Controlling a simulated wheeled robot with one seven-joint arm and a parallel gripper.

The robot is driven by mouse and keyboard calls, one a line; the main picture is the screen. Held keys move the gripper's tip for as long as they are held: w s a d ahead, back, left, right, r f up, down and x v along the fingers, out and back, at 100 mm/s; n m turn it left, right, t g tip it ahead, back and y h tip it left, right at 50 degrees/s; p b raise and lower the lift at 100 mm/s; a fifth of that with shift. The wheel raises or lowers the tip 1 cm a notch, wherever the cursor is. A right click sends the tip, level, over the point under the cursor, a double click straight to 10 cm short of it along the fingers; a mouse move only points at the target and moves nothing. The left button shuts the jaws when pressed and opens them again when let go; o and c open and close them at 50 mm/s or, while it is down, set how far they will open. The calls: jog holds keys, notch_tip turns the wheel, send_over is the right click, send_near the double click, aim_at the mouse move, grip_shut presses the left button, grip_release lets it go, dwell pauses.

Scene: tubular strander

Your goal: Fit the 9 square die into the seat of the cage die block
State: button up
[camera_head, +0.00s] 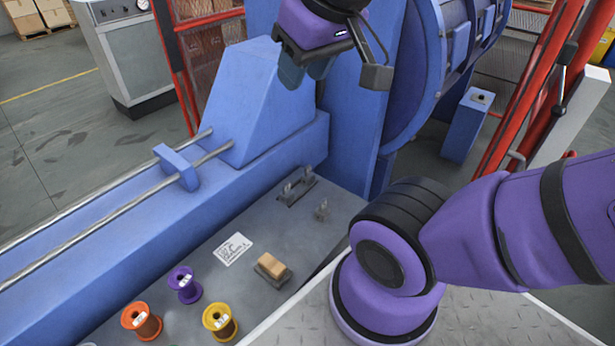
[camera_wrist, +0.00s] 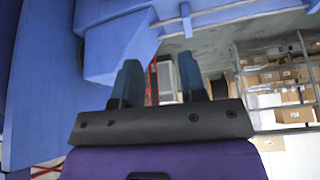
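My gripper (camera_head: 306,74) is raised in front of the blue machine housing, above the grey bench top. In the wrist view my gripper (camera_wrist: 160,88) has its two dark blue fingers apart, with nothing between them. A low metal holder with small upright pieces (camera_head: 297,188) stands on the bench, below and well apart from my gripper. A single small metal piece (camera_head: 321,210) stands just right of it. A small blue block (camera_head: 176,167) sits across two rods at the left. Markings are too small to read, so I cannot tell which is the 9 square die or its seat.
A tan block in a dark holder (camera_head: 271,266), a paper label (camera_head: 233,249) and purple (camera_head: 184,284), orange (camera_head: 141,320) and yellow (camera_head: 220,321) spools are on the bench. The large blue wheel (camera_head: 412,85) and red guard frame (camera_head: 530,85) stand at the right.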

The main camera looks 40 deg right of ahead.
jog(key=o, duration=0.4)
jog(key=shift+w, duration=0.15)
jog(key=shift+o, duration=0.2)
jog(key=w+d+f+g+y, duration=0.1)
jog(key=w+d, duration=0.1)
jog(key=w, duration=0.5)
jog(key=w+d+f, duration=0.2)
jog(key=w, duration=0.4)
jog(key=w+d+f+g, duration=0.2)
jog(key=w+d+f, duration=0.5)
jog(key=w+f, duration=0.3)
jog(key=n+g+h, duration=0.1)
jog(key=n+g, duration=0.1)
send_over(308, 166)
notch_tip(308, 166, down, 30)
jog(key=r, duration=0.1)
jog(key=shift+f, duration=5.7)
